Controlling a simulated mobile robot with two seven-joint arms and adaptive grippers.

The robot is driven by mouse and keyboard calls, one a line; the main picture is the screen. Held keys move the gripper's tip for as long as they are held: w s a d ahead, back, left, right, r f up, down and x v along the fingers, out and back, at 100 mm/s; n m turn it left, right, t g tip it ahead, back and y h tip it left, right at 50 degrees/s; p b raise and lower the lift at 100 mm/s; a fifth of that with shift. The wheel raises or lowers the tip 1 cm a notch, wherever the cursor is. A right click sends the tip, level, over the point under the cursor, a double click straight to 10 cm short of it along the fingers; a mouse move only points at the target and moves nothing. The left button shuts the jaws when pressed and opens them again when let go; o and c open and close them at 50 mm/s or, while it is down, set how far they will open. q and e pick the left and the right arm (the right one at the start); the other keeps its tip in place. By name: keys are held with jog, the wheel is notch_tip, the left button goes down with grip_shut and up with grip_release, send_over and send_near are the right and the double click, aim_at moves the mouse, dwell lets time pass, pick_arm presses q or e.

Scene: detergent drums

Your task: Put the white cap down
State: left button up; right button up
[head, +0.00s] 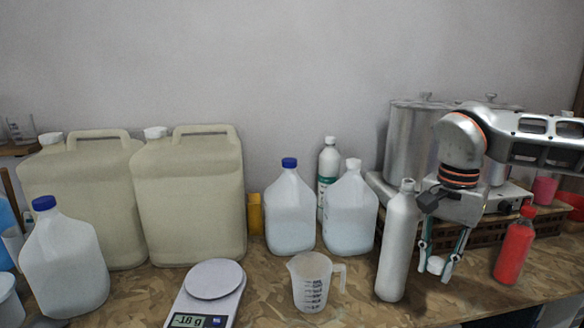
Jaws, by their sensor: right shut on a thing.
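My right gripper (438,270) points down at the right of the head view, its two fingers shut on a small white cap (434,264). The cap is just right of the tall grey-white bottle (396,250) and left of the red bottle (514,248). It is low over the wooden worktop (370,312); whether it touches the surface I cannot tell. My left gripper is not in view.
A measuring jug (310,285) and a digital scale (213,282) stand at the front. Milky jugs (290,215) and large beige canisters (190,200) stand behind and left. Steel pots (408,140) are behind my right arm. Some worktop between the grey-white and red bottles is bare.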

jog(key=s+a+f+n, duration=0.1)
jog(key=s+f+n, duration=0.2)
jog(key=f, duration=0.4)
jog(key=s+a+f+n, duration=0.2)
jog(key=s+f+n, duration=0.1)
jog(key=f+n, duration=0.3)
jog(key=shift+s+f, duration=0.35)
